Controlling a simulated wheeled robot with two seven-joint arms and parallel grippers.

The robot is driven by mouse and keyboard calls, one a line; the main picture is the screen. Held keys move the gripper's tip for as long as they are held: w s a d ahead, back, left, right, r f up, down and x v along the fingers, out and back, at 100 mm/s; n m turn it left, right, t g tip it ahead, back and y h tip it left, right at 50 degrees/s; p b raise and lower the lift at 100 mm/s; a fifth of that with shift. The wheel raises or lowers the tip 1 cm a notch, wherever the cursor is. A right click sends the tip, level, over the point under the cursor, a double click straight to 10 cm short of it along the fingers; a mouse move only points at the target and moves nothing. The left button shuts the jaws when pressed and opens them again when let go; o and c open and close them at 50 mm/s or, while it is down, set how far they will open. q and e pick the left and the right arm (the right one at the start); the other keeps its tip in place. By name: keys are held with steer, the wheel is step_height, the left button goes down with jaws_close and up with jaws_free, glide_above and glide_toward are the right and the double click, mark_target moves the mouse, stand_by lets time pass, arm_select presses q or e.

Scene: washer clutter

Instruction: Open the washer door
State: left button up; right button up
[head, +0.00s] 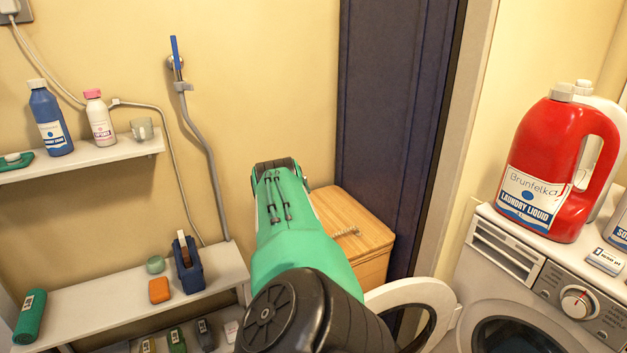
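The white washer (466,271) stands at the lower right, with its dark round opening (520,338) cut by the bottom edge. Its round door (446,296), a pale ring, stands swung out to the left of the opening. My green and black arm hides the door's left part. This arm rises from the bottom middle and points away; I cannot tell which arm it is. No gripper fingers show, so neither gripper's hold can be seen.
A red laundry liquid jug (550,165) and boxes stand on the washer. A wooden cabinet (350,215) is behind my arm, beside a dark door panel (390,130). Shelves with bottles line the left wall, the lower shelf (100,312) holding several small items.

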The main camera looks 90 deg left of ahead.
arm_select(q)
steer(key=shift+w+a, duration=0.1)
steer(key=shift+a, duration=0.25)
steer(key=shift+a, duration=0.1)
steer(key=shift+w+r, duration=0.1)
stand_by(0.5)
